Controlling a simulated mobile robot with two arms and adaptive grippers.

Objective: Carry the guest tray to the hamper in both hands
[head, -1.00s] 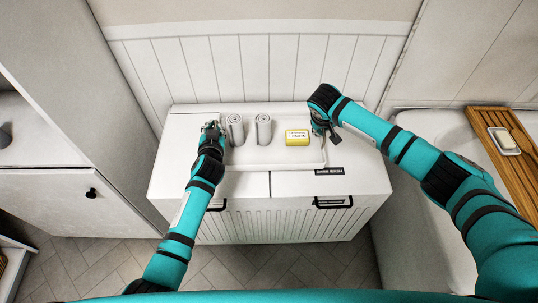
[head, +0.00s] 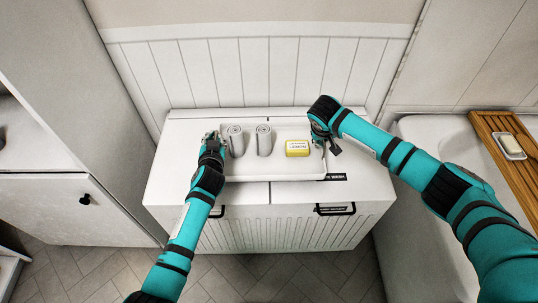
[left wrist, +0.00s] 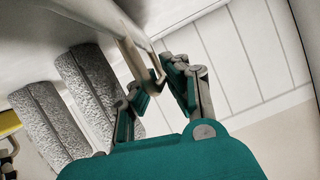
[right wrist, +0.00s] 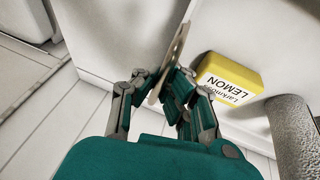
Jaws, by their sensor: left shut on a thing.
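The white guest tray (head: 270,177) is level above the top of a white chest. It carries two grey rolled towels (head: 235,140) (head: 264,140) and a yellow lemon soap box (head: 297,148). My left gripper (head: 212,138) is shut on the tray's left end; the left wrist view shows its fingers around the pale handle (left wrist: 138,57). My right gripper (head: 320,142) is at the tray's right end, with its fingers closed around the handle (right wrist: 174,58) in the right wrist view. The soap also shows there (right wrist: 228,83). I cannot make out a hamper for certain.
The white chest (head: 270,232) has a ribbed front, black handles and a black label (head: 345,177), partly covered by the tray. A white cabinet (head: 70,205) stands at left. At right is a white tub (head: 425,125) with a wooden board (head: 500,140) across it. Tiled floor shows in front.

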